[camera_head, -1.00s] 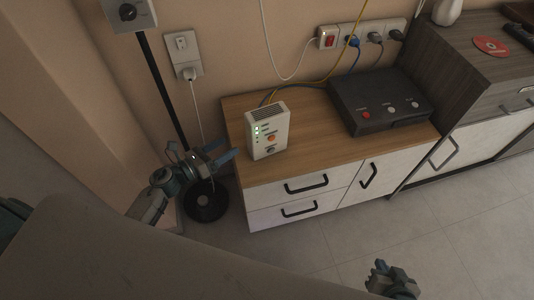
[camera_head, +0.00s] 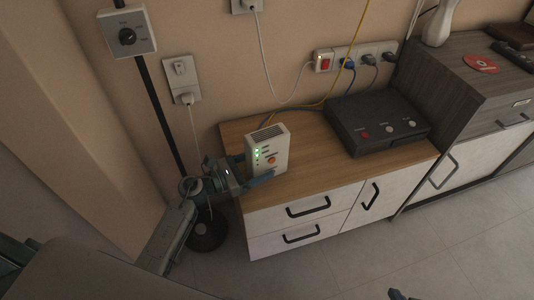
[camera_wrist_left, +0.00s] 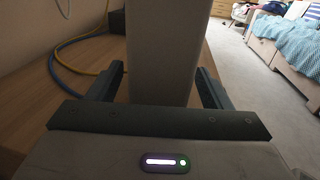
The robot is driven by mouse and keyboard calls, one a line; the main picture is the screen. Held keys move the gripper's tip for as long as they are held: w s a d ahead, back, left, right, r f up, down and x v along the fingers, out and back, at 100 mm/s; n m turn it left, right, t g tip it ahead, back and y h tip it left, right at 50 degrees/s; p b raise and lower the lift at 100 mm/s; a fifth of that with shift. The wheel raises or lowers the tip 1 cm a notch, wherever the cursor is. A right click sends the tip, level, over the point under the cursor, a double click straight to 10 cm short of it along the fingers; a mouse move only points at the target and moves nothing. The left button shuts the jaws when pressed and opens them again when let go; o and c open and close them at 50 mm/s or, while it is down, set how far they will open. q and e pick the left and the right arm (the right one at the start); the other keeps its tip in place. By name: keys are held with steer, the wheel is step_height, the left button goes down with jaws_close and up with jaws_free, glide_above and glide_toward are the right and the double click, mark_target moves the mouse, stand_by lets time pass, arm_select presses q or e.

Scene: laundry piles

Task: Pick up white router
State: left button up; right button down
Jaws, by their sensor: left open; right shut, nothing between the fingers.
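The white router (camera_head: 270,148) stands upright on the left part of the wooden cabinet top, with green lights and an orange button on its front. My left gripper (camera_head: 250,169) is open at the router's lower left side, its fingers on either side of it. In the left wrist view the router (camera_wrist_left: 162,45) rises between the two open fingers (camera_wrist_left: 160,75), with a gap visible on each side. Only a tip of my right gripper (camera_head: 399,295) shows at the bottom edge of the head view, shut and empty, away from the cabinet.
A dark box with buttons (camera_head: 376,122) sits at the right of the wooden top (camera_head: 310,150). Yellow and blue cables run behind the router to wall sockets (camera_head: 355,56). A black pole (camera_head: 160,110) stands left of the cabinet. A grey cabinet (camera_head: 450,90) adjoins on the right.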

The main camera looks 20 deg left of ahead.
arm_select(q)
steer(key=x, duration=0.2)
steer(key=shift+w+d, duration=0.25)
steer(key=shift+d, duration=0.05)
steer(key=c, duration=1.2)
steer(key=shift+c, duration=0.2)
